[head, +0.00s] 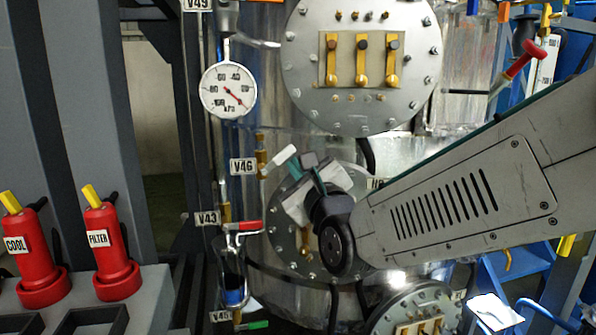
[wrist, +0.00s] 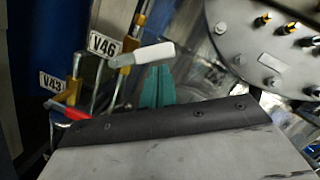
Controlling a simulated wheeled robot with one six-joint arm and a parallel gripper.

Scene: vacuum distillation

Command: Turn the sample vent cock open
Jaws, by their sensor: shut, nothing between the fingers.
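A valve tagged V46 (head: 244,167) has a brass body and a white lever handle (head: 278,161), which slants up to the right. In the wrist view the white handle (wrist: 143,55) lies just beyond my fingertips. My gripper (head: 315,165) is shut and empty, its teal fingers right of the handle's end; whether they touch it I cannot tell. The shut fingers also show in the wrist view (wrist: 156,85). Below is a valve tagged V43 (head: 207,218) with a red lever (head: 243,226). No readable label names the sample vent cock.
A pressure gauge (head: 229,90) hangs above V46. A large bolted flange (head: 362,62) with brass fittings is at upper right. A V45 tag (head: 221,316) with a green lever (head: 252,325) is low. Red FILTER (head: 113,250) and COOL (head: 30,255) units stand at left.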

